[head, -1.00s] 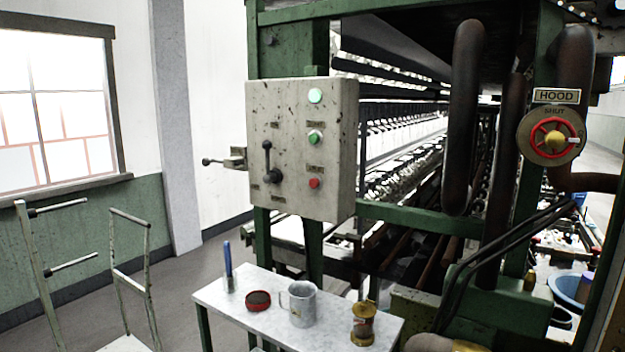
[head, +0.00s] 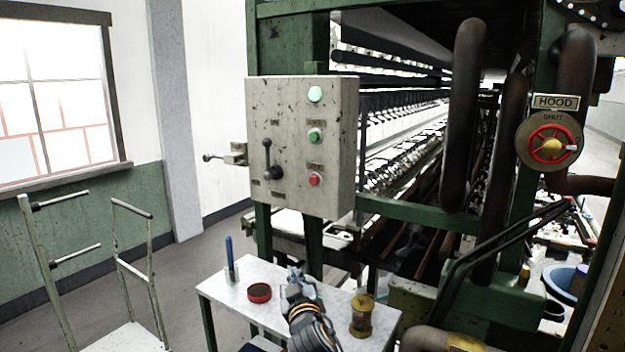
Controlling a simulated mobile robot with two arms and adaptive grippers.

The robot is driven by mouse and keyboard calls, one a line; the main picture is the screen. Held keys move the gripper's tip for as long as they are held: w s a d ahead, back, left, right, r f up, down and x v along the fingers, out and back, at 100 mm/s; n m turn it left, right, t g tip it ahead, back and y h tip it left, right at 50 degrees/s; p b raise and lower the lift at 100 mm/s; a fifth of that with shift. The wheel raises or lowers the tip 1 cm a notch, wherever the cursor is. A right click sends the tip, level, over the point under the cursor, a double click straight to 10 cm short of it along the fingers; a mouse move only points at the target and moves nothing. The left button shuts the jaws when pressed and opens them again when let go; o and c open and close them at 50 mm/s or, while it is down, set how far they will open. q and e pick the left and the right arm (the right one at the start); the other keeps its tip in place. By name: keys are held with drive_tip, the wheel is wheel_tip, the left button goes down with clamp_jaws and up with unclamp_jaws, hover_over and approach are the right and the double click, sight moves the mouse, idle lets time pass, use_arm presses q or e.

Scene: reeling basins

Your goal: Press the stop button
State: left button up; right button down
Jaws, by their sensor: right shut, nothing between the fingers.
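The control box (head: 345,110) is a pale, speckled panel on a green post. The red button (head: 315,180) sits low on its right side and is likely the stop button, though its label is too small to read. A black lever (head: 267,158) is to the left. My right gripper (head: 295,272) is shut and empty, over the small table and below the box, apart from the red button. My left gripper is out of view.
The hood valve wheel (head: 551,146) and dark pipes (head: 464,120) are to the right. A metal-framed chair or cart (head: 131,270) stands left.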

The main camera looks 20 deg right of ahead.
sight(314, 180)
wheel_tip(314, 180, up, 19)
drive_tip(key=w+a+t, duration=0.1)
drive_tip(key=w+t, duration=0.1)
drive_tip(key=t, duration=0.2)
drive_tip(key=shift+a+n, duration=0.3)
drive_tip(key=shift+w, duration=0.1)
drive_tip(key=shift+w+d, duration=0.9)
drive_tip(key=shift+d, duration=0.25)
drive_tip(key=shift+w+d, duration=0.95)
drive_tip(key=shift+d, duration=0.25)
drive_tip(key=shift+w+d, duration=0.9)
drive_tip(key=shift+d, duration=0.25)
drive_tip(key=shift+w+d, duration=0.25)
drive_tip(key=shift+d, duration=0.05)
